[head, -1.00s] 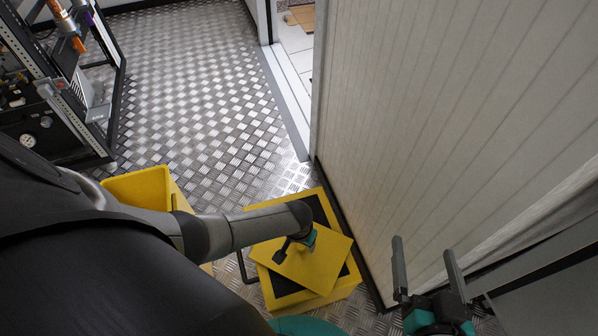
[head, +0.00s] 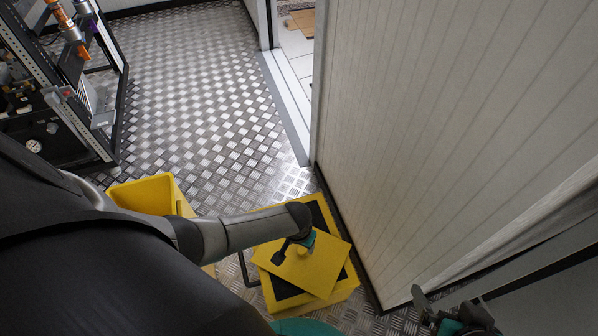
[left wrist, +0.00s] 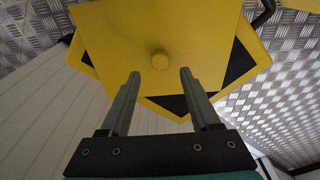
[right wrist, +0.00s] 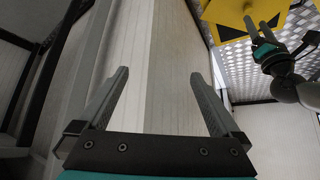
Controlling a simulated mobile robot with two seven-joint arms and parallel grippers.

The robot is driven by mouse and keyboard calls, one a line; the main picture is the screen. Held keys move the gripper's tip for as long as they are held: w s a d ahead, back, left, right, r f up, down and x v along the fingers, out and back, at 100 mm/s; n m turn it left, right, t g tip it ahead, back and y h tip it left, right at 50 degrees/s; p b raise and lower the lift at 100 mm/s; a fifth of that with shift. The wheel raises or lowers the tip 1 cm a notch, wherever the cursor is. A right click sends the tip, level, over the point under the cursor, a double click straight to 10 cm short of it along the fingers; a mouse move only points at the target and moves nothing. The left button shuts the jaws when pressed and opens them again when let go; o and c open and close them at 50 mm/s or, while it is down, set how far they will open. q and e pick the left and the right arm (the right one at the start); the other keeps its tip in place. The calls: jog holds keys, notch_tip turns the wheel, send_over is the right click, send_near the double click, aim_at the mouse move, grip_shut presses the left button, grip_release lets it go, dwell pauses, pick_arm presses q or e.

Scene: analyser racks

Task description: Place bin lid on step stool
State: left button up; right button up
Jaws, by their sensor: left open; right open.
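The yellow bin lid (head: 312,273) lies on the yellow step stool (head: 349,290) with its black top, turned at an angle to it. In the left wrist view the lid (left wrist: 120,40) shows a round knob in its middle. My left gripper (head: 291,246) is over the lid; in the left wrist view (left wrist: 160,78) its fingers are open, the knob beyond and between the tips, apart from them. My right gripper (head: 432,306) is at the lower right near the wall, open and empty in the right wrist view (right wrist: 158,78). The yellow bin (head: 140,194) stands open left of the stool, partly hidden by my arm.
A pale panelled wall (head: 430,130) rises right of the stool. A rack with equipment (head: 60,90) stands at the upper left. The metal tread floor (head: 195,90) between them is clear, up to a doorway at the top.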

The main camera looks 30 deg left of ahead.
pick_arm(q)
jog(key=shift+s+r+p, duration=0.1)
jog(key=shift+r+p, duration=0.5)
jog(key=shift+r, duration=0.55)
pick_arm(e)
jog(key=s+d+g+h, duration=0.1)
jog(key=s+d+g, duration=0.2)
pick_arm(q)
jog(key=s+d+r+m+h+p, duration=0.1)
jog(key=s+d+r+m+p, duration=0.1)
jog(key=s+d+r+p, duration=0.45)
jog(key=s+a+r+m+t+b, duration=0.1)
jog(key=s+a+r+t+b, duration=0.1)
jog(key=r, duration=0.8)
jog(key=shift+a+y+b, duration=0.3)
jog(key=shift+a, duration=0.45)
pick_arm(e)
notch_tip(320, 180, down, 7)
jog(key=shift+s+f+g, duration=0.2)
jog(key=shift+s+g, duration=0.1)
jog(key=shift+g, duration=0.1)
pick_arm(q)
jog(key=shift+c, duration=0.2)
pick_arm(e)
jog(key=shift+c, duration=0.2)
